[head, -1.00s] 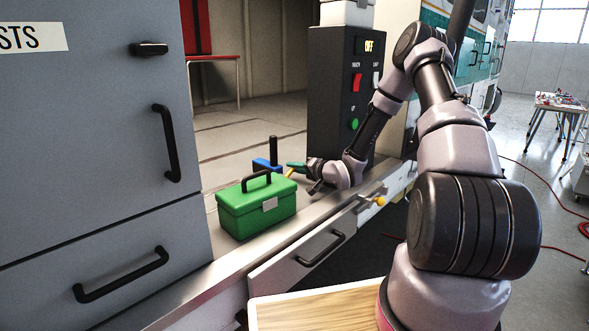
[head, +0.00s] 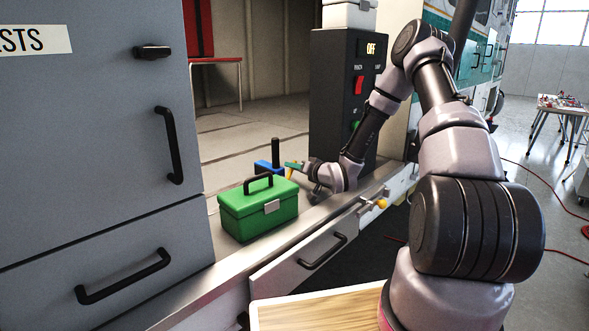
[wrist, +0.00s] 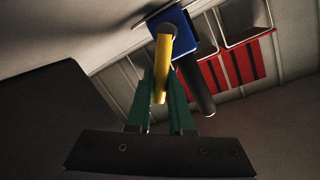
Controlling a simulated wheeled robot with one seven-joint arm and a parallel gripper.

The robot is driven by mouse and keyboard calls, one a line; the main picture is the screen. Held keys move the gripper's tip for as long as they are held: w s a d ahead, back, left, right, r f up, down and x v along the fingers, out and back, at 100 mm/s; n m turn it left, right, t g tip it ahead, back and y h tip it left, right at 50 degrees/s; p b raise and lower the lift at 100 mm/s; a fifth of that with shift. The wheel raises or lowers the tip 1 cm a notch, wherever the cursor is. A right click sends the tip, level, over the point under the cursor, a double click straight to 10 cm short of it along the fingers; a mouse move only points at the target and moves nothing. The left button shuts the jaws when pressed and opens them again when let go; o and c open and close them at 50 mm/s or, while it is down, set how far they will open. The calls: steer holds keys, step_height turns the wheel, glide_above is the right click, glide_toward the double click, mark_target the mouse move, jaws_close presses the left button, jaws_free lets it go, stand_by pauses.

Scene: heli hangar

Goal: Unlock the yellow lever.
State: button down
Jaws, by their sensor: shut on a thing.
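The yellow lever (wrist: 163,60) runs from a blue block (wrist: 172,22) down between my green fingers in the wrist view. My gripper (wrist: 161,88) is shut on the lever, with one finger on each side of it. In the head view, the blue block (head: 267,167) with a black upright post (head: 276,148) sits on the ledge behind the green toolbox. A little of the yellow lever (head: 291,172) shows beside my gripper (head: 293,165). My fingers hide part of the lever.
A green toolbox (head: 258,212) stands on the ledge just left of and in front of my gripper. A dark control box (head: 335,105) rises behind my forearm.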

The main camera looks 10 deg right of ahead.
steer(key=shift+s+a+n, duration=0.1)
steer(key=shift+s+n, duration=0.05)
steer(key=shift+n, duration=0.25)
steer(key=c, duration=0.8)
jaws_free()
steer(key=shift+r, duration=0.1)
steer(key=v, duration=1)
steer(key=shift+s, duration=0.35)
